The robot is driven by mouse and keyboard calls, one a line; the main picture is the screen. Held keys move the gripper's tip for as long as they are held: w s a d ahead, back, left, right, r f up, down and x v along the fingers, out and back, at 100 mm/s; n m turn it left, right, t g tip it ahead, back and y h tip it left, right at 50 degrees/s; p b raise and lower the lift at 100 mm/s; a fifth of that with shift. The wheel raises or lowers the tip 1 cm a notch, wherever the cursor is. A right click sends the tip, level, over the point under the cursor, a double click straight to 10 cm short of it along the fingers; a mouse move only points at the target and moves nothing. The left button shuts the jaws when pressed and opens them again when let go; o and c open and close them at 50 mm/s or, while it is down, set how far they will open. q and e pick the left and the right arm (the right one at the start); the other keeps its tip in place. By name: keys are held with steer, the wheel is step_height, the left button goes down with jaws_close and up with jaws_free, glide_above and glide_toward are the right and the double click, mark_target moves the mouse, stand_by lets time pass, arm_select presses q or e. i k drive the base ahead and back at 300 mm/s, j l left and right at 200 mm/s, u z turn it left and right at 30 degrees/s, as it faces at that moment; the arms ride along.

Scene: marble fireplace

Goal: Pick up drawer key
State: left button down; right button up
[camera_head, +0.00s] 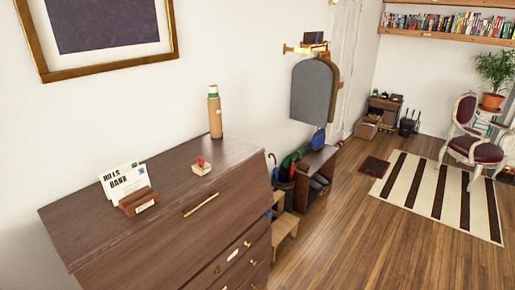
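No drawer key can be made out for certain at this size. A small pale wooden block or dish (201,169) with a red item on it sits on top of the dark wooden bureau (165,178); whether the red item belongs to a key I cannot tell. A long gold handle (201,204) is on the bureau's sloping front. Below it are drawers with gold knobs and a pale label (232,255), and they look closed. Neither of my grippers is in view.
A letter holder (139,201) with envelopes stands on the bureau's left, and a tan bottle with a green band (215,112) at its back. A small wooden step stool (284,230) and an umbrella stand are right of the bureau. The wooden floor (370,240) in front is clear.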

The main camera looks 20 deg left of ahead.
mark_target(201, 160)
steer(key=i+j+u, duration=0.1)
steer(key=u, duration=0.3)
steer(key=i+j+u, duration=0.1)
steer(key=j+u, duration=0.15)
steer(key=u, duration=0.15)
steer(key=j+z, duration=0.3)
steer(key=j, duration=0.4)
steer(key=i+l+u, duration=0.3)
steer(key=i+l, duration=0.25)
